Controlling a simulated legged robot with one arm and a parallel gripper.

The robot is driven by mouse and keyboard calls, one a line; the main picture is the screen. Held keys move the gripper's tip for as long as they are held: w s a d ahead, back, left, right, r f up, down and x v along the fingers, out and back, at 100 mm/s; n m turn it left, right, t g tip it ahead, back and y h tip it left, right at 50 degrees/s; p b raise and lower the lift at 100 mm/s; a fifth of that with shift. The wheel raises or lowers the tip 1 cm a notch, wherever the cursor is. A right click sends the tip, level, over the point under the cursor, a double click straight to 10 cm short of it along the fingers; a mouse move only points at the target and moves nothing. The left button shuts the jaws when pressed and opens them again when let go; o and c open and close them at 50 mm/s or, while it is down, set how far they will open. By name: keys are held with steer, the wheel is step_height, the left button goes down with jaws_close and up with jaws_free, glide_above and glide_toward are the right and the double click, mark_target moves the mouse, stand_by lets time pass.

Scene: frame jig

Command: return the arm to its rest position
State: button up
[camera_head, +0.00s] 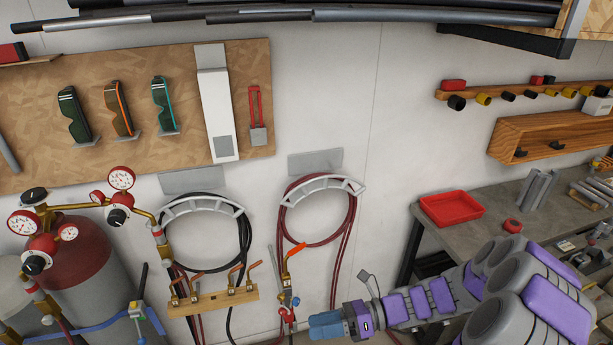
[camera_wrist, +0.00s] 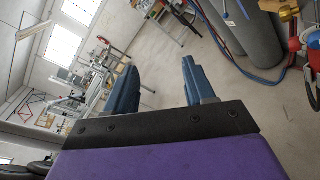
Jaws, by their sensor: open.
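My gripper (camera_head: 328,325) shows at the bottom of the head view, at the end of my purple and grey arm, which reaches in from the lower right. Its blue fingers point left, in front of the wall with the hoses. In the wrist view my gripper (camera_wrist: 163,88) has its two blue fingers spread wide, with nothing between them. Beyond the fingers are open floor and a tilted view of the room. Nothing is held.
Gas cylinders (camera_head: 75,265) with gauges stand at the left. Coiled hoses (camera_head: 320,210) hang on the wall near my gripper. A workbench (camera_head: 470,235) with a red tray (camera_head: 451,207) is at the right. Bare floor (camera_wrist: 165,65) lies ahead of the fingers.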

steer(key=s+r+n+g+h, duration=0.2)
steer(key=s+r+n+h, duration=0.15)
steer(key=s+n, duration=0.3)
steer(key=s+r+n+g+h, duration=0.2)
steer(key=s+r+n+h, duration=0.15)
steer(key=s+n, duration=0.3)
steer(key=s+d+r+n+t+h+b, duration=0.1)
steer(key=s+d+n+t+h, duration=0.3)
steer(key=s+d+n+h, duration=0.5)
steer(key=shift+s+d+r+n+b, duration=0.35)
steer(key=shift+s+d+r+n, duration=0.45)
steer(key=shift+n, duration=0.4)
